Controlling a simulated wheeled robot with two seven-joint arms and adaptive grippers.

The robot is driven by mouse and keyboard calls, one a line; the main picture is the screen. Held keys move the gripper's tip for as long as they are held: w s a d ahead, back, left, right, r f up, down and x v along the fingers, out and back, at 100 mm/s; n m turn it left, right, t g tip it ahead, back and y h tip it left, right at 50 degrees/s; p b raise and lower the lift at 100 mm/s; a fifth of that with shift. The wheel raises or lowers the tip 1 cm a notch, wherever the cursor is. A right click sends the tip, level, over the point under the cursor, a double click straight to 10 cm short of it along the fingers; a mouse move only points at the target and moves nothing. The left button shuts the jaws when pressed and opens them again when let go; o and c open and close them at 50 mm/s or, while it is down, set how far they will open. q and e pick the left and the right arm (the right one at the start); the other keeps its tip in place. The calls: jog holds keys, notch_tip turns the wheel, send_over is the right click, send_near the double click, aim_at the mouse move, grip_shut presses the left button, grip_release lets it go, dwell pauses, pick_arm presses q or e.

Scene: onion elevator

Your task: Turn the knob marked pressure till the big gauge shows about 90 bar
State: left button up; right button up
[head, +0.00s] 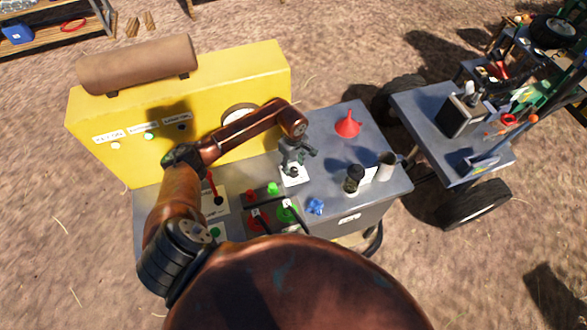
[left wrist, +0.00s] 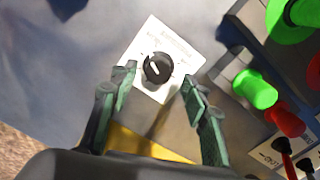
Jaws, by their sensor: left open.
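A black round knob with a white pointer line (left wrist: 158,68) sits on a white label plate (left wrist: 178,45) in the left wrist view. The plate's print is too blurred to read. My left gripper (left wrist: 159,76) is open, with its green fingers apart to either side of the knob and nothing held; I cannot tell whether they touch it. In the head view the left gripper (head: 298,155) hangs over this plate (head: 292,177) on the grey bench top. A big round gauge (head: 236,110) on the yellow panel is partly hidden by my left arm, and its reading cannot be seen.
Green (left wrist: 255,88) and red (left wrist: 285,118) knobs stand right of the plate in the left wrist view. In the head view, a red funnel (head: 347,125), a blue knob (head: 316,206) and dark cylinders (head: 354,177) stand on the bench. A wheeled cart (head: 430,125) is at right.

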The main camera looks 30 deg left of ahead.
aim_at(294, 170)
pick_arm(q)
notch_tip(294, 170, down, 2)
jog(key=shift+w+f, duration=0.15)
jog(key=shift+f, duration=0.35)
jog(key=shift+c, duration=0.2)
jog(key=c, duration=1.1)
